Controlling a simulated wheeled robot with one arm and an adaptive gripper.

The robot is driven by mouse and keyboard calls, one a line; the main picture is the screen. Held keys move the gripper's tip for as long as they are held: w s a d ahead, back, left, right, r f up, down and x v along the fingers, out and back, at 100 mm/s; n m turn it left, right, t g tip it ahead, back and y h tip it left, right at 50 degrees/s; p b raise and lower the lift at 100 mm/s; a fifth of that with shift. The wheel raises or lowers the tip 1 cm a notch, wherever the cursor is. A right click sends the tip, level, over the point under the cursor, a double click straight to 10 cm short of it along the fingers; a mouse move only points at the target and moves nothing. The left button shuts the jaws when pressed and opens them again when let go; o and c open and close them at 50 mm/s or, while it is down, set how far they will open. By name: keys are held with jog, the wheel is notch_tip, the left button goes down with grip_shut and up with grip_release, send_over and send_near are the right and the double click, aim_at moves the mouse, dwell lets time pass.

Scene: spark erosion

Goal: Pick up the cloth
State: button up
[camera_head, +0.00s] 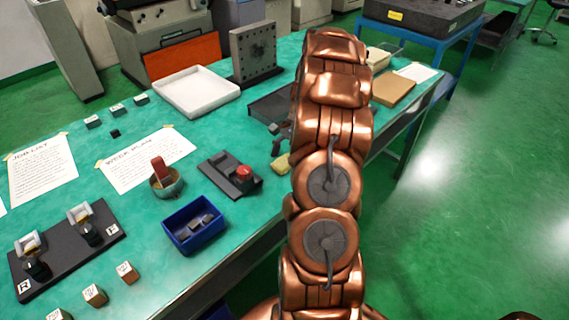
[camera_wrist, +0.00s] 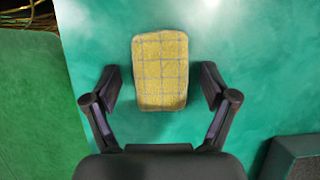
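The cloth (camera_wrist: 160,70) is a yellow checked, folded pad lying flat on the green table top in the wrist view. My gripper (camera_wrist: 159,86) is open, with one dark finger to the left of the cloth and one to the right. Bare table shows between each finger and the cloth, and nothing is held. In the head view a small yellow patch of the cloth (camera_head: 281,162) shows beside my copper arm, which hides part of that area. My gripper (camera_head: 277,143) is only partly visible there, just above the patch. Its exact height over the table is unclear.
A dark block (camera_wrist: 293,158) is at the lower right of the wrist view; the table edge is at left. In the head view, a black fixture with a red knob (camera_head: 243,174), a blue bin (camera_head: 194,230) and a white tray (camera_head: 197,91) stand on the table.

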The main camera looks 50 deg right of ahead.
aim_at(283, 162)
jog(key=c, duration=0.9)
jog(key=shift+r, duration=0.1)
jog(key=shift+d+r+b, duration=0.1)
jog(key=shift+r+b, duration=0.55)
jog(key=shift+r, duration=1.1)
jog(key=s+b, duration=0.1)
jog(key=s, duration=0.4)
jog(key=s+r+b, duration=0.1)
jog(key=s, duration=0.4)
jog(key=s+d+b, duration=0.1)
jog(key=s, duration=0.5)
jog(key=shift+r, duration=0.2)
jog(key=o, duration=0.4)
jog(key=c, duration=0.4)
jog(key=shift+a, duration=0.1)
